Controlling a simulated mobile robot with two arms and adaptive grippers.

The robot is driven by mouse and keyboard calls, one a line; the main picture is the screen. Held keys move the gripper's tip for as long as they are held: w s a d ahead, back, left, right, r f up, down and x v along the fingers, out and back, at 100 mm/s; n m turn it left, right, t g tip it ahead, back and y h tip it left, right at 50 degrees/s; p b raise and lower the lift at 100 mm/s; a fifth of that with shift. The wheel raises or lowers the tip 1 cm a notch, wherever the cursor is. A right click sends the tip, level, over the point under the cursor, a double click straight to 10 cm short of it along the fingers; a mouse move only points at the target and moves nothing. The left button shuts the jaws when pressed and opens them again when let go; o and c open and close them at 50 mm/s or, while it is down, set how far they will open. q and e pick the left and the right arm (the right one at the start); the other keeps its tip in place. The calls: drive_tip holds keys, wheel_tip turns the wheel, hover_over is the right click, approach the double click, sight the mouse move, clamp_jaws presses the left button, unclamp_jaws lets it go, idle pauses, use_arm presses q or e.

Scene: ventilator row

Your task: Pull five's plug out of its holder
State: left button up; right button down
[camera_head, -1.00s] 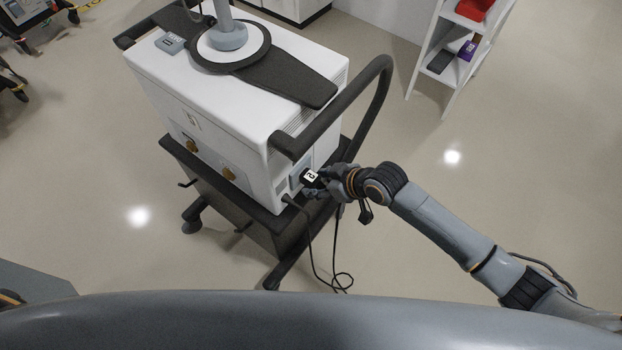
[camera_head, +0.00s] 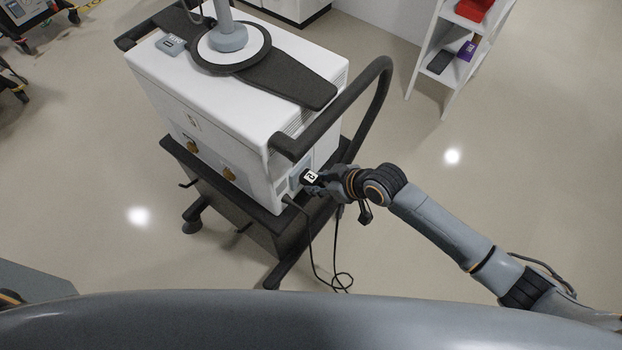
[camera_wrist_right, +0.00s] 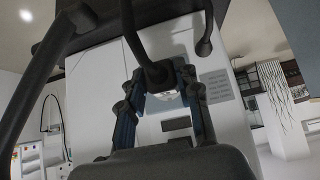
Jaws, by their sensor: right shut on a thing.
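The ventilator (camera_head: 235,120) is a white box on a dark cart, with a grey post on top. A black plug with a white-marked label (camera_head: 310,177) sits at its right end panel, under the black handle. My right gripper (camera_head: 318,182) is shut on this plug, close against the panel. I cannot tell how deep the plug sits. My left gripper is not in view.
The cart's black handle (camera_head: 372,105) curves close above my right arm. A thin black cable (camera_head: 312,250) hangs beside the cart and loops low down. A white shelf (camera_head: 425,65) stands back right. The floor to the right is clear.

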drive_tip(key=shift+s+d, duration=0.1)
drive_tip(key=shift+d, duration=0.05)
drive_tip(key=shift+s+d+p, duration=0.6)
drive_tip(key=shift+s+d, duration=0.1)
drive_tip(key=shift+d, duration=0.35)
drive_tip(key=shift+s+d+p, duration=0.6)
drive_tip(key=shift+s+d, duration=0.1)
drive_tip(key=shift+d, duration=0.3)
drive_tip(key=shift+r, duration=0.1)
